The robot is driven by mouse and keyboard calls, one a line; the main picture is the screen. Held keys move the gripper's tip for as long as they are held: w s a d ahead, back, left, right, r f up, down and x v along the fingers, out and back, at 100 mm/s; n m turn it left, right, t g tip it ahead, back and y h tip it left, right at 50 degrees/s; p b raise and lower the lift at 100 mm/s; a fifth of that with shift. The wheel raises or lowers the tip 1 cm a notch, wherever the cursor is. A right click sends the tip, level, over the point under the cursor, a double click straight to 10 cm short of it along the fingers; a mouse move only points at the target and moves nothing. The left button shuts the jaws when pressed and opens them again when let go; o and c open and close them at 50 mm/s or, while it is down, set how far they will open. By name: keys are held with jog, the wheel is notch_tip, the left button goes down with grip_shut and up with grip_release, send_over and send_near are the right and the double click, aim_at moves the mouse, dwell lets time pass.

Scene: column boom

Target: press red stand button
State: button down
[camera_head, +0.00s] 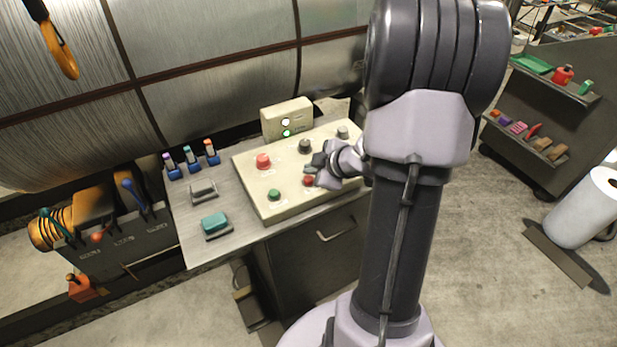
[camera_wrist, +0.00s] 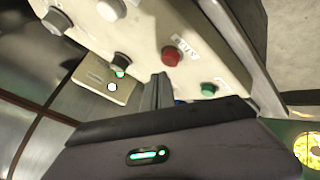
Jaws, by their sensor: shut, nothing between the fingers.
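A beige control panel (camera_head: 285,207) lies on the bench. Two red buttons sit on it: a larger one (camera_head: 263,161) at the back left and a smaller one (camera_head: 308,180) at the front middle. The smaller red button (camera_wrist: 172,55) shows in the wrist view with a white label beside it, too small to read surely. My gripper (camera_head: 310,165) is shut and empty over the panel, between the front red button and a black knob (camera_head: 305,146). In the wrist view my fingertips (camera_wrist: 160,77) appear beside that red button; contact cannot be told. The larger red button is hidden there.
A green button (camera_head: 274,194) is left of the front red one. A beige box (camera_head: 287,119) with lit lamps stands behind. A teal-topped block (camera_head: 215,223) and a grey handle (camera_head: 203,190) lie left of the panel.

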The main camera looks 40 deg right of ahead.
aim_at(311, 180)
jog(key=shift+f+b, duration=0.3)
jog(key=shift+f, duration=0.15)
jog(key=shift+f+b, duration=0.35)
jog(key=shift+f, duration=0.15)
dwell(0.6)
dwell(0.4)
jog(key=shift+r+p, duration=1)
notch_tip(311, 180, up, 5)
jog(key=p, duration=0.5)
